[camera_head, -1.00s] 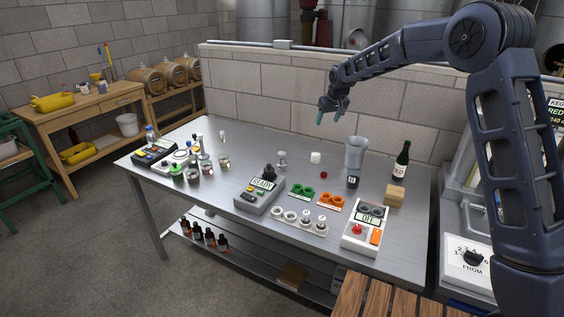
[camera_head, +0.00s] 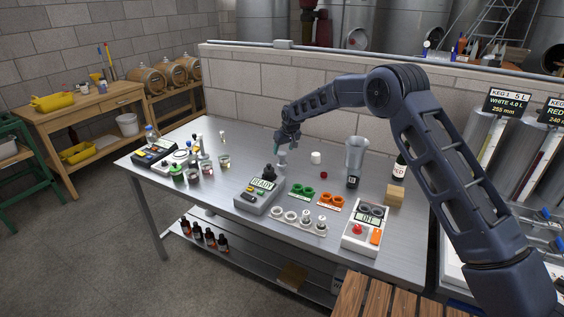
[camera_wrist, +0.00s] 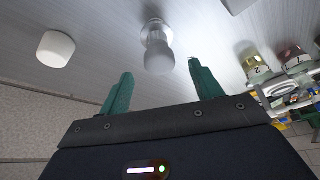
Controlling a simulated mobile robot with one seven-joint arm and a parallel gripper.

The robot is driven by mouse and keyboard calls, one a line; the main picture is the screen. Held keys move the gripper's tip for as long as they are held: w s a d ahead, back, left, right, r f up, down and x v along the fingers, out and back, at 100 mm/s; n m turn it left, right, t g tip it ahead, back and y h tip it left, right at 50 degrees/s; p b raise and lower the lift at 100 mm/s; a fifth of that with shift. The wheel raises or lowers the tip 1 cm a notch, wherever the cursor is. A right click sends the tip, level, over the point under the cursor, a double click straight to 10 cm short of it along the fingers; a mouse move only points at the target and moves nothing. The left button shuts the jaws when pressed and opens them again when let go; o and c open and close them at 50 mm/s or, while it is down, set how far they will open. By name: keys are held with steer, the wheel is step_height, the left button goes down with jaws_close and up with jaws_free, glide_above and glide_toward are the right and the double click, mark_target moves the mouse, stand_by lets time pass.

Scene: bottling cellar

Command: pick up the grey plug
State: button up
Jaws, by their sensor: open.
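The grey plug (camera_wrist: 159,58) shows in the wrist view as a rounded grey knob in or on a small clear glass piece that stands on the steel table (camera_head: 225,150). In the head view a small grey-and-clear piece (camera_head: 282,168) stands there behind the ready-display device, its top partly hidden by my gripper. My gripper (camera_head: 279,149) is just above it, pointing down. In the wrist view my gripper (camera_wrist: 161,75) is open, with green fingers to either side below the plug in the picture, and nothing is held.
A white cylindrical cap (camera_head: 315,158) stands close to the right. The device with the ready display (camera_head: 259,194) and its black knob (camera_head: 270,171) are just in front. A clear beaker (camera_head: 355,153), dark bottle (camera_head: 399,168) and red cap (camera_head: 323,175) stand farther right.

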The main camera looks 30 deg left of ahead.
mark_target(283, 153)
steer(key=shift+x, duration=3.3)
steer(key=c, duration=1.2)
